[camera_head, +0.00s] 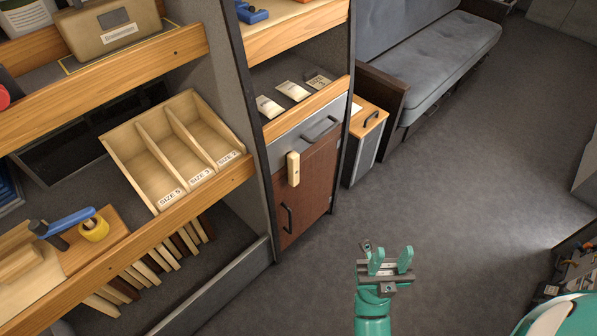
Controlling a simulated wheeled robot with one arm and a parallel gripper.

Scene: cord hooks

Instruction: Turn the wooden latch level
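The wooden latch (293,169) is a pale, rounded bar on the front of the cabinet. It stands upright, overlapping the top of the brown cabinet door (312,185) and the grey panel (297,139) above. My gripper (389,257) is at the lower middle of the view, to the right of and below the latch in the picture, well apart from it. Its two green fingers point up with a gap between them, and nothing shows in the gap.
The door has a dark handle (287,218), and the grey panel has another handle (320,129). A wooden bin (152,157) with labelled compartments sits on the left shelf. A small cabinet (366,140) and a grey sofa (440,55) stand behind. Open floor (470,180) lies at the right.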

